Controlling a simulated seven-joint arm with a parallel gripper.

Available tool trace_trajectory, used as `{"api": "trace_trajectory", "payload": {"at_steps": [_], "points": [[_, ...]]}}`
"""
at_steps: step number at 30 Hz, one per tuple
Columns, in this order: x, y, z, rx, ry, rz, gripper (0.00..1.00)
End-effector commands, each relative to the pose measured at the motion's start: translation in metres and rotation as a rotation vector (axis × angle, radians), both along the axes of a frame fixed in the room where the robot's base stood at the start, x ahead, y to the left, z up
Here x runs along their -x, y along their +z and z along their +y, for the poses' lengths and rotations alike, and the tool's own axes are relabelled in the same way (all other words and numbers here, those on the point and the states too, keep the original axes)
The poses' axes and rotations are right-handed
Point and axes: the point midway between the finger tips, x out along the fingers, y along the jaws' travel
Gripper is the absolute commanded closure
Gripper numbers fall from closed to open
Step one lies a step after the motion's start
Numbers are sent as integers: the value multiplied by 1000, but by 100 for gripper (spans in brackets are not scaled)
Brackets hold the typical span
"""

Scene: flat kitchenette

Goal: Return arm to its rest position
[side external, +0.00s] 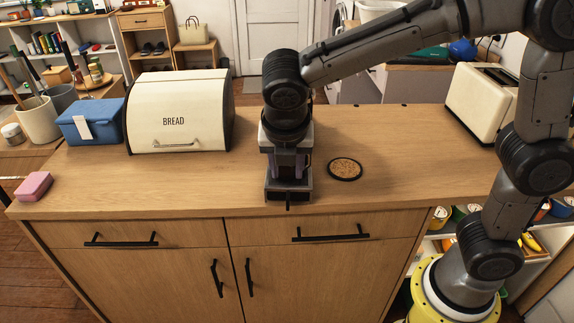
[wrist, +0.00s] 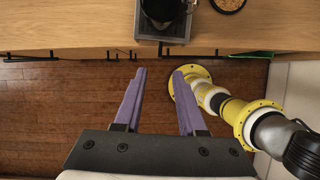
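My gripper (wrist: 161,72) shows in the wrist view with its two purple fingers spread apart and nothing between them. Below the fingers in that view is the wooden floor, beside the counter's front edge. In the side external view my gripper (side external: 288,163) points down at the front middle of the counter. It overlaps a grey, square-based appliance (side external: 289,190) there, and my wrist hides much of it. In the wrist view the same appliance (wrist: 146,31) holds a dark round vessel (wrist: 161,8) and lies beyond the fingertips. I cannot tell from the side whether they touch.
On the wooden counter (side external: 400,135) stand a bread box (side external: 178,120), a blue box (side external: 92,122), a pink block (side external: 34,186) and a toaster (side external: 481,103). A round cork coaster (side external: 345,169) lies right of the appliance. The counter right of the coaster is clear.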

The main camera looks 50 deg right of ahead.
Motion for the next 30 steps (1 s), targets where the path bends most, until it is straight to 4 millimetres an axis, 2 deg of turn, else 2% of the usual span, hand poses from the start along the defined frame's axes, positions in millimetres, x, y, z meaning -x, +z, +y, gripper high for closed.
{"api": "trace_trajectory", "payload": {"at_steps": [14,17,19,22,24,27,30], "points": [[1,6,-2,-1,-9,-1,60],[-2,22,-20,-24,-57,-42,60],[5,39,-42,-50,-111,-79,60],[28,57,-77,-117,-236,-140,60],[51,65,-98,-192,-384,-195,60],[85,69,-119,-320,-638,-283,60],[120,66,-131,-472,-933,-372,60]]}}
